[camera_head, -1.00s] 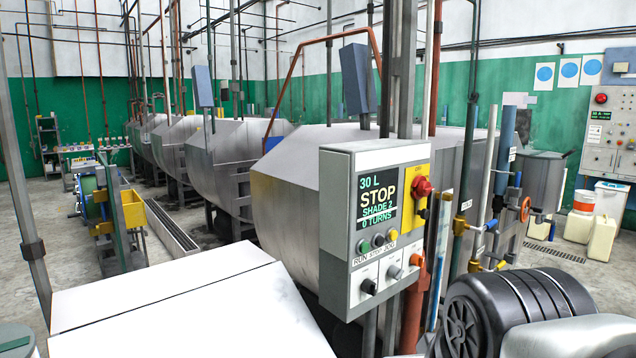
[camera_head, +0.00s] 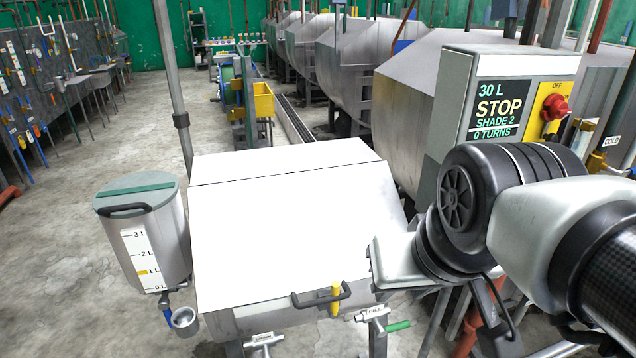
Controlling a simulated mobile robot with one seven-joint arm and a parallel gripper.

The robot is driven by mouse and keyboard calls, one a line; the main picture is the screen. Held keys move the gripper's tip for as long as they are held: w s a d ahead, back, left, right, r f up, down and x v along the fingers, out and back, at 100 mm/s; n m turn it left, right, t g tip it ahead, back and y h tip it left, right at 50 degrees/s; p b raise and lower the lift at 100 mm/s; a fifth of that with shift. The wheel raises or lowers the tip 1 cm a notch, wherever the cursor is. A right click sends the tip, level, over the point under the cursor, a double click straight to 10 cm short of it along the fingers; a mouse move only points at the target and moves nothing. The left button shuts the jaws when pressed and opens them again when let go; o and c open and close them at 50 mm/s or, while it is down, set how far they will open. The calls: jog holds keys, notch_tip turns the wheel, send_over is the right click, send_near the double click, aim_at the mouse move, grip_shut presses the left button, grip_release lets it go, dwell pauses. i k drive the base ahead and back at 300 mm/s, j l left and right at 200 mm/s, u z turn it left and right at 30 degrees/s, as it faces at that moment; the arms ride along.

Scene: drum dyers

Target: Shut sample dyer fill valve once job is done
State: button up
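The sample dyer (camera_head: 285,215) is a white-lidded metal box in the middle foreground, its lid down. Below its front right edge is a valve labelled FILL (camera_head: 374,313), with a green-tipped lever (camera_head: 397,326) pointing right, roughly level. I cannot tell from this whether water flows. The control panel (camera_head: 498,105) at right reads 30 L, STOP, SHADE 2, 0 TURNS. My arm reaches in from the right, its black joint and pale end close above and right of the FILL valve. My gripper's fingers do not show.
A measuring tank (camera_head: 145,230) marked 0 to 3 L stands left of the dyer, with a blue-handled tap and a cup below. A lid handle with a yellow latch (camera_head: 336,298) juts out at the front. Another labelled valve (camera_head: 262,341) sits lower left. Floor at left is open.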

aim_at(380, 331)
jog(key=i+l+u, duration=0.1)
jog(key=l+u, duration=0.25)
jog(key=l, duration=0.15)
jog(key=l+u, duration=0.3)
jog(key=l, duration=0.25)
jog(key=l+u, duration=0.1)
jog(key=l, duration=0.45)
jog(key=k+l, duration=0.1)
jog(key=l, duration=0.45)
jog(key=i+l, duration=0.1)
